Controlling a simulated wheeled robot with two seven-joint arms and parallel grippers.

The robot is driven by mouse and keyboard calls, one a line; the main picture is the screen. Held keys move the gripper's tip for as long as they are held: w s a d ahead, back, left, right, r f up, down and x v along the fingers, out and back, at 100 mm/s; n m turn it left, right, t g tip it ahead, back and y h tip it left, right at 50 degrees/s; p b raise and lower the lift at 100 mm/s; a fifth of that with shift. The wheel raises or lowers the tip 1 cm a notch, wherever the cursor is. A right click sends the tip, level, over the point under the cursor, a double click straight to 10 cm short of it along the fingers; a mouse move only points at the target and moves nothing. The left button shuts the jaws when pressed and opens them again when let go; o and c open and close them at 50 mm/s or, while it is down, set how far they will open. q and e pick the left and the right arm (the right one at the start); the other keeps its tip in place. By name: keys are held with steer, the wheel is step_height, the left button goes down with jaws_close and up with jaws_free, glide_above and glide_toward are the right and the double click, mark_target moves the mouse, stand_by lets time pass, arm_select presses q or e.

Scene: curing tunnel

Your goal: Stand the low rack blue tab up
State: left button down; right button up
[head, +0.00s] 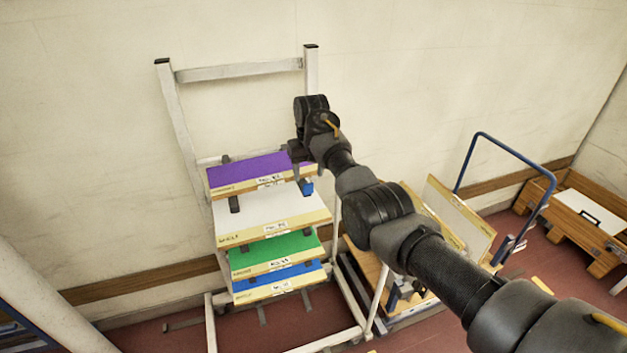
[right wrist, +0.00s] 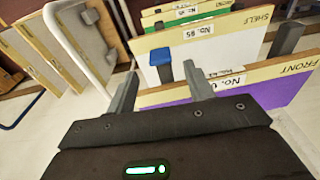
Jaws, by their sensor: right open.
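A small blue tab (head: 306,187) sits at the right side of the rack, between the purple shelf (head: 250,167) and the white shelf (head: 262,207). In the right wrist view the blue tab (right wrist: 161,58) shows as a bent blue piece against the white panel, beyond the gap between my fingers. I cannot tell how far it is tilted. My right gripper (head: 300,165) is at the purple shelf's right end, above the tab; its fingers also show in the right wrist view (right wrist: 160,70), open and with nothing held. My left gripper is out of view.
Green (head: 275,250) and blue (head: 278,279) shelves lie lower on the pale metal rack frame (head: 180,118). A dark grey bar (head: 234,204) stands at the rack's left. A cart with a blue handle (head: 515,145) and leaning boards (head: 457,215) is to the right.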

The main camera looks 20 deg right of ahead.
steer(key=r, duration=0.3)
steer(key=shift+s+a, duration=0.1)
steer(key=shift+s, duration=0.1)
steer(key=shift+r, duration=0.1)
stand_by(0.4)
